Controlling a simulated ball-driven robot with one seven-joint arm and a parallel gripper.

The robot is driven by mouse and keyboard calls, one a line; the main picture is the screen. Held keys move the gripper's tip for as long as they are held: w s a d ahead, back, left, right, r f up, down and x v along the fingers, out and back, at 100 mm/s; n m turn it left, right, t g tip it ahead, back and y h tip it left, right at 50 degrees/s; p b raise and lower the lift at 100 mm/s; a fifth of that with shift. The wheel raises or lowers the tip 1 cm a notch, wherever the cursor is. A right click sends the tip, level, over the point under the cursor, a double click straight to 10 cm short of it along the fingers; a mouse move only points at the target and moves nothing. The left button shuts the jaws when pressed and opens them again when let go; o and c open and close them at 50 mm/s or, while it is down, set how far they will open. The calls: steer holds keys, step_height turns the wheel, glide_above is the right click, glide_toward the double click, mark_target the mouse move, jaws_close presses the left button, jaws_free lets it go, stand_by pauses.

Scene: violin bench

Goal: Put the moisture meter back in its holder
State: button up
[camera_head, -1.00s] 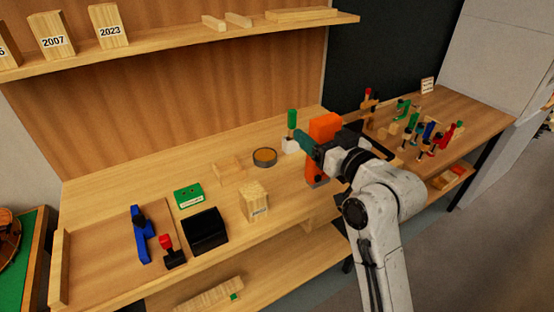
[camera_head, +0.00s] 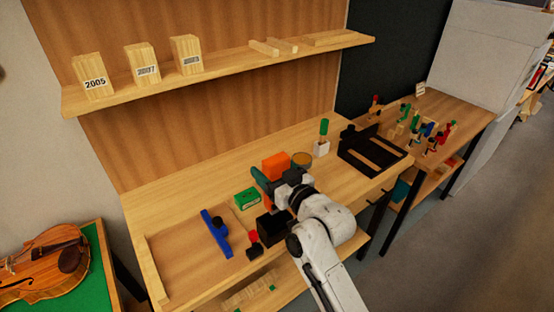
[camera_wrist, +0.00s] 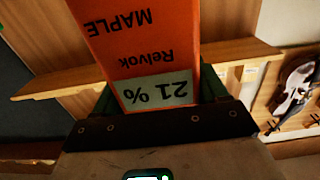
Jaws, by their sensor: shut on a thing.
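The moisture meter (camera_head: 276,163) is orange. In the wrist view it (camera_wrist: 145,45) shows "Relvok", "MAPLE" and a pale display reading 21 %, all upside down. My gripper (camera_head: 270,180) is shut on it, with a green finger on each side in the wrist view (camera_wrist: 158,92). It holds the meter above the bench, behind and above a black box (camera_head: 268,230) near the front edge. This open-looking box may be the holder; my wrist covers part of it. The meter's lower end is hidden in the head view.
A round tin (camera_head: 301,160), a white block with a green-handled tool (camera_head: 322,147) and a black rack (camera_head: 370,150) are to the right. A shelf (camera_head: 225,70) hangs above.

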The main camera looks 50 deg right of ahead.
steer(key=shift+w+a, duration=0.15)
steer(key=shift+a, duration=0.1)
steer(key=shift+f+b, duration=2.2)
steer(key=shift+f, duration=0.3)
steer(key=shift+f+b, duration=2.1)
steer(key=shift+f, duration=0.4)
steer(key=o, duration=1.4)
steer(key=shift+b+v, duration=1.1)
steer(key=shift+v, duration=4.35)
